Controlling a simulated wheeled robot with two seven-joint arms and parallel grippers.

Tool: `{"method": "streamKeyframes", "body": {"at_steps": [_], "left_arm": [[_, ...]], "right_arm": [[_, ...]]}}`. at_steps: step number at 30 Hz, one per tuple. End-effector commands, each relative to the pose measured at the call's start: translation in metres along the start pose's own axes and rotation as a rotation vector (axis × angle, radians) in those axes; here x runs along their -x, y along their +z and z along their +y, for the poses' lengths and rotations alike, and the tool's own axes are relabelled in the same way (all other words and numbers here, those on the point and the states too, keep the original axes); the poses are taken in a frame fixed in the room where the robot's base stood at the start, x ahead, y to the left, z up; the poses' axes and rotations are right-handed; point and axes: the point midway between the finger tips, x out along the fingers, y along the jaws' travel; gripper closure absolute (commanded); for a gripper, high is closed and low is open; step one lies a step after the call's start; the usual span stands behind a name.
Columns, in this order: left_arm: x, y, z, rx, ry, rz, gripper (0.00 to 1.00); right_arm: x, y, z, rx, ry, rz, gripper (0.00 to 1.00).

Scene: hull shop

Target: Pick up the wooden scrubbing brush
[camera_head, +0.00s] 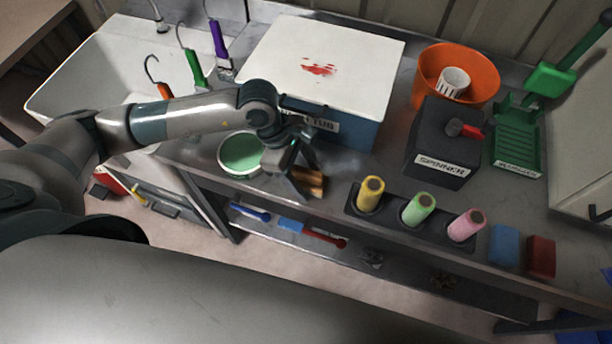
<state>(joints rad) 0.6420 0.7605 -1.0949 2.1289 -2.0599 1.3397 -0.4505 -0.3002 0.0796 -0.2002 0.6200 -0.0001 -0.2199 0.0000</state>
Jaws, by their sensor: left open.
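A brown wooden block (312,182), which looks like the scrubbing brush, lies at the front edge of the grey worktop, below the labelled tub. My left gripper (296,176) is over the worktop at the brush's left end, fingers pointing down. It is open. One finger covers part of the brush, and I cannot tell whether they touch. The brush's bristles cannot be made out. My right gripper is not in view.
A pot of green liquid (241,154) stands just left of the gripper. The white-lidded tub (355,60) is close behind. A rack (391,221) of coloured rolls and the dark spinner box (440,150) stand to the right. A sink (95,65) is at left.

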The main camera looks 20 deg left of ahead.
Motion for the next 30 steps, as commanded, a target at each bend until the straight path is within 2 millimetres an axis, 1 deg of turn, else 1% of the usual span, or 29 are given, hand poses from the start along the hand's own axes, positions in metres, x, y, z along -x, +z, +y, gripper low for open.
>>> {"method": "streamKeyframes", "body": {"at_steps": [6, 7, 8, 9, 11, 12, 23, 26, 30], "left_arm": [[0.0, 0.0, 0.0, 0.0, 0.0, 0.0, 0.41], [0.0, 0.0, 0.0, 0.0, 0.0, 0.0, 0.45], [0.0, 0.0, 0.0, 0.0, 0.0, 0.0, 0.53], [0.0, 0.0, 0.0, 0.0, 0.0, 0.0, 0.62], [0.0, 0.0, 0.0, 0.0, 0.0, 0.0, 0.77], [0.0, 0.0, 0.0, 0.0, 0.0, 0.0, 0.86], [0.002, 0.001, 0.001, 0.0, 0.001, -0.001, 0.86], [0.007, 0.003, 0.001, 0.0, 0.002, -0.001, 0.86], [0.021, 0.009, 0.001, -0.003, 0.004, -0.001, 0.86]], "right_arm": [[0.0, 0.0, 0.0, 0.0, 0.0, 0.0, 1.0], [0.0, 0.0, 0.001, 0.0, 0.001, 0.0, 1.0], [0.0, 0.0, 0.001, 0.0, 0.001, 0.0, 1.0], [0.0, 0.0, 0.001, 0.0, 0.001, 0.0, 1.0], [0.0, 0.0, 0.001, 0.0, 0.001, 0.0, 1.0], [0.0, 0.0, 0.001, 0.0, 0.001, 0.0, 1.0], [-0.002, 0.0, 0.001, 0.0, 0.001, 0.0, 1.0], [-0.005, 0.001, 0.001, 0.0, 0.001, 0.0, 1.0], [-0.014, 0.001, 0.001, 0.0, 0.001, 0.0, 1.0]]}}
